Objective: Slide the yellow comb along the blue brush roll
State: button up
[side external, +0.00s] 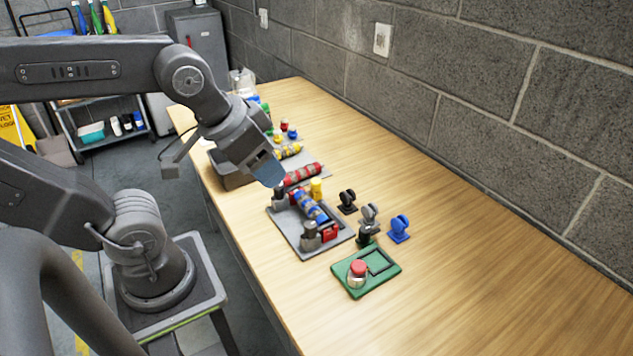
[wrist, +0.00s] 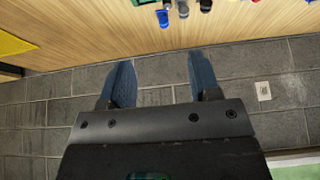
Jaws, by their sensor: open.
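The blue brush roll (side external: 309,206) lies on a grey tray (side external: 284,226) in the side view, its blue surface broken by tan patches. A small yellow piece (side external: 317,187) stands just behind it; it may be the yellow comb, but it is too small to be sure. My gripper (side external: 270,174) hangs above the far left end of the tray, apart from the roll, with its blue fingers angled downward. In the wrist view my gripper (wrist: 160,75) has its two fingers wide apart with nothing between them. The roll and the yellow piece cannot be made out there.
A red block (side external: 331,233) sits at the tray's near end. A red roll (side external: 303,173) and a yellow roll (side external: 289,151) lie farther back. Black, grey and blue (side external: 399,229) brackets stand right of the tray. A green pad with a red button (side external: 358,268) is nearer. The table's right is clear.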

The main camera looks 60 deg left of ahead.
jog(key=shift+c, duration=0.2)
jog(key=shift+w, duration=0.1)
jog(key=shift+c, duration=0.9)
jog(key=shift+n+g, duration=0.3)
jog(key=shift+g, duration=0.6)
jog(key=w+a, duration=0.1)
jog(key=w, duration=0.1)
jog(key=w+a, duration=0.1)
jog(key=w, duration=0.2)
jog(key=w+a, duration=0.2)
jog(key=w, duration=0.1)
jog(key=shift+a, duration=0.1)
jog(key=shift+c, duration=0.4)
jog(key=n+g, duration=0.1)
jog(key=g, duration=0.3)
send_near(316, 181)
notch_tip(316, 181, down, 11)
jog(key=shift+s+r, duration=0.1)
jog(key=shift+r, duration=0.1)
grip_shut()
